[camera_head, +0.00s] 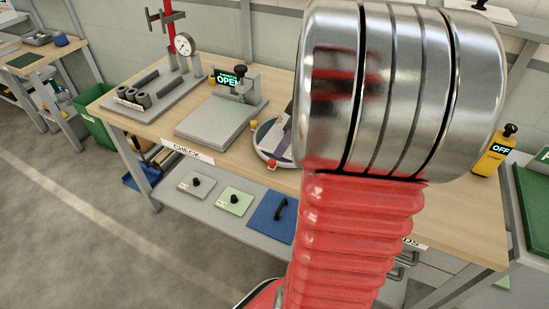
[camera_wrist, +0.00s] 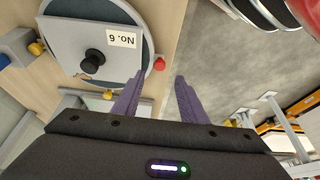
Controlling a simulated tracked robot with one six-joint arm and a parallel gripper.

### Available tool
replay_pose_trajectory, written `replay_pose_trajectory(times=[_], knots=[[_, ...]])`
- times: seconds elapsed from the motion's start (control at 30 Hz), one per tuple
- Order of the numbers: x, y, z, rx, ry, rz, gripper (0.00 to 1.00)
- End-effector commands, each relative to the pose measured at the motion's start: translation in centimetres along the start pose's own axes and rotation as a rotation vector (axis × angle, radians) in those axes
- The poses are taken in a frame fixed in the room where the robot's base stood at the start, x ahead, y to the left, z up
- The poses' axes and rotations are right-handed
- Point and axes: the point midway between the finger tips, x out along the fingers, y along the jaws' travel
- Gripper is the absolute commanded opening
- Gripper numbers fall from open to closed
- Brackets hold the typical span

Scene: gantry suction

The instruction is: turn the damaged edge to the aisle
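A grey square plate (camera_wrist: 65,45) with a black knob (camera_wrist: 93,61) and a "No. 6" label lies on a round turntable (camera_wrist: 153,29) in the wrist view. In the head view the turntable (camera_head: 262,146) is partly hidden behind my arm. My gripper (camera_wrist: 159,76) is open, its two purple fingers apart with nothing between them. One fingertip is close to the red peg; contact is unclear.
A flat grey fixture (camera_head: 215,120) with an "OPEN" display stands left of the turntable on the wooden bench (camera_head: 185,153). A dial gauge stand (camera_head: 184,45) is farther left. A lower shelf (camera_head: 217,216) carries several knobbed plates. The aisle floor (camera_head: 80,225) in front is clear.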

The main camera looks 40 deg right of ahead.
Motion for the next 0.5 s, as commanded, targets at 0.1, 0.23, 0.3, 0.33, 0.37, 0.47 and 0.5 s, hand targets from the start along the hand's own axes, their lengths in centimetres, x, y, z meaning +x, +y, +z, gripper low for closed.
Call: replay_pose_trajectory(times=[0.1,0.23,0.3,0.33,0.37,0.47,0.5], knots=[[2.0,-0.1,0.0,0.0,0.0,-0.004,0.39],[4.0,-0.1,0.0,-0.001,-0.001,-0.004,0.39],[5.1,-0.1,0.0,0.0,-0.001,-0.005,0.39],[5.5,-0.1,0.0,0.001,-0.001,-0.004,0.39],[5.9,-0.1,0.0,0.0,-0.001,-0.004,0.39],[7.1,-0.1,0.0,-0.002,-0.001,-0.003,0.39],[7.4,-0.1,0.0,-0.001,0.0,-0.003,0.39]])
